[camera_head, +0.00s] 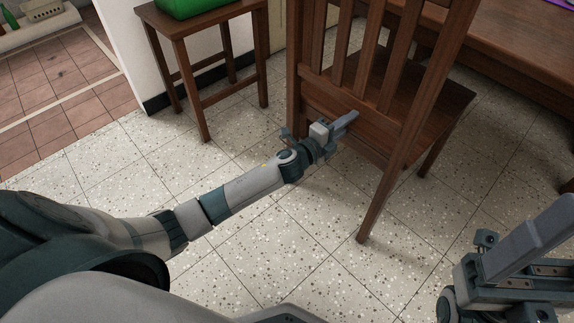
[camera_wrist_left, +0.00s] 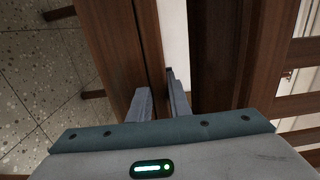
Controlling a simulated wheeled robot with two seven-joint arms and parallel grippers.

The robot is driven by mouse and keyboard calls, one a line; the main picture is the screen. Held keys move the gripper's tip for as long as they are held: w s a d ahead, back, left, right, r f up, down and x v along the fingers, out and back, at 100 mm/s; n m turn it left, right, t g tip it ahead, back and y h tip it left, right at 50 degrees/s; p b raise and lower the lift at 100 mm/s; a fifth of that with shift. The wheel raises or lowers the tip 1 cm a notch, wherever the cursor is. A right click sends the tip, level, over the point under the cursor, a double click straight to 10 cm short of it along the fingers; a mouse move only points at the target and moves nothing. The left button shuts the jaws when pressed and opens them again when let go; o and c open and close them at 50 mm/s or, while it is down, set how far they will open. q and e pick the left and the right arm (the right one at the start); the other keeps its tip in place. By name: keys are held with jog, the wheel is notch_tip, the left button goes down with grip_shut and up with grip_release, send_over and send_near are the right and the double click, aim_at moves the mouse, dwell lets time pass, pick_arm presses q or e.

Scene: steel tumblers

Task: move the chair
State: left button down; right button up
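The brown wooden chair (camera_head: 425,104) stands upright on the floor, its slatted back facing me. My left gripper (camera_head: 345,123) is at the lower part of that back. In the left wrist view its two fingers (camera_wrist_left: 160,98) are a narrow gap apart, with a strip of the chair's wood (camera_wrist_left: 115,45) running between them; they look shut on it. In the head view the chair hides part of the grip. My right gripper (camera_head: 528,240) is at the lower right, away from the chair; whether its fingers are apart is unclear.
A wooden stool (camera_head: 190,22) with a green object (camera_head: 188,6) on it stands left of the chair. A brown table (camera_head: 520,45) is behind the chair at the right. A white wall (camera_head: 118,40) is at the left. The speckled floor (camera_head: 270,240) in front is clear.

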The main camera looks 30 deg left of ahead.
pick_arm(q)
jog(key=c, duration=1.8)
grip_release()
jog(key=shift+s+f, duration=0.2)
jog(key=shift+f, duration=0.1)
jog(key=shift+o, duration=1.1)
jog(key=shift+a+r, duration=0.1)
jog(key=shift+r, duration=0.05)
jog(key=shift+r, duration=0.1)
jog(key=shift+s+a+p, duration=0.25)
jog(key=shift+s+p, duration=0.1)
jog(key=shift+s, duration=0.3)
jog(key=p+v, duration=0.2)
jog(key=v, duration=0.8)
jog(key=shift+s, duration=0.25)
jog(key=shift+r, duration=0.1)
